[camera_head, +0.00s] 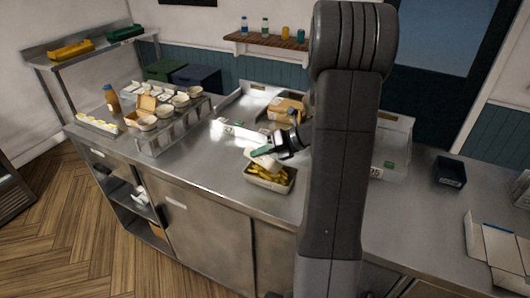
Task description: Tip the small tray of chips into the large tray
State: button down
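A metal tray (287,187) with yellow chips in it stands on the steel counter near its front edge, left of my arm; I take it for the large tray. My gripper (274,151) is just above its back side. A small pale tray (263,160) with a green patch is at the fingertips, tilted over the metal tray's back left part. The gripper appears shut on this small tray, though the fingers are small and partly hidden. I cannot tell whether any chips remain in the small tray.
Behind are a steel basin (240,104) and a brown box (287,106). To the left, a raised rack (168,135) holds several bowls. A dark container (450,172) and an open carton (492,246) stand right of my arm. The counter left of the chips is clear.

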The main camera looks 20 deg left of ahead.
aim_at(257, 162)
jog(key=s+f+n+t+h+b, duration=0.1)
jog(key=b, duration=0.3)
jog(key=s+f+n+t+b, duration=0.1)
jog(key=t+b, duration=0.1)
jog(key=b, duration=0.3)
jog(key=shift+a+f+h, duration=0.25)
jog(key=shift+a+h, duration=0.15)
jog(key=shift+n+t+h, duration=0.3)
jog(key=shift+n+t, duration=0.1)
jog(key=shift+t, duration=0.2)
jog(key=t+p, duration=0.1)
jog(key=r+n+t+h+p, duration=0.1)
jog(key=p, duration=0.1)
jog(key=shift+s+n+t, duration=0.1)
jog(key=shift+n+t, duration=0.2)
jog(key=shift+t, duration=0.1)
jog(key=shift+f, duration=0.1)
